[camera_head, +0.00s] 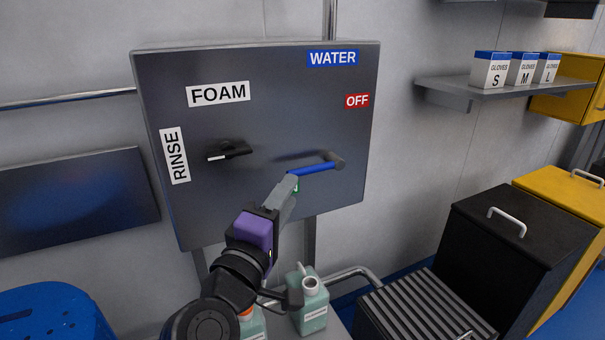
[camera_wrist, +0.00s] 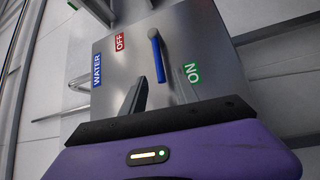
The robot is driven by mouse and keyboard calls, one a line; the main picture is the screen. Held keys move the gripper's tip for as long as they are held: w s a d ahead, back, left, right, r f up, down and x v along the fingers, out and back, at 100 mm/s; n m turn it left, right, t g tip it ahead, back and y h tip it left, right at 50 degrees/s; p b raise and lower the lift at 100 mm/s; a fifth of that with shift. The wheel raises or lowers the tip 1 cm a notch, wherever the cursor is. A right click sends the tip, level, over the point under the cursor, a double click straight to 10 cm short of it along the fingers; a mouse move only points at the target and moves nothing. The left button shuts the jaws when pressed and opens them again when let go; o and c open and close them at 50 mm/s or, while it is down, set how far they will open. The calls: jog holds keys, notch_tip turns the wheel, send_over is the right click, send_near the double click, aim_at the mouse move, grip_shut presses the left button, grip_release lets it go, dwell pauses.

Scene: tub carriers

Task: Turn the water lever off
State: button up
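The water lever (camera_head: 315,167) is a blue handle on a grey pivot at the right of a dark metal panel. It points left from its pivot in the head view and also shows in the wrist view (camera_wrist: 158,58). The blue WATER label (camera_head: 333,58) and red OFF label (camera_head: 357,101) are above it. The green ON label (camera_wrist: 192,73) is beside the lever's free end and mostly hidden by my gripper in the head view.
A black lever (camera_head: 230,150) sits left on the panel (camera_head: 260,220), near the FOAM (camera_head: 218,94) and RINSE (camera_head: 174,155) labels. Green jugs (camera_head: 311,308) stand below. A shelf (camera_head: 505,88) with glove boxes and a black bin (camera_head: 510,235) are at right.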

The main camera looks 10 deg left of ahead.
jog(key=f+x, duration=0.1)
jog(key=x, duration=0.5)
jog(key=shift+w+r+p, duration=0.25)
jog(key=shift+r+p, duration=0.05)
jog(key=shift+r, duration=0.25)
grip_shut()
dwell(0.9)
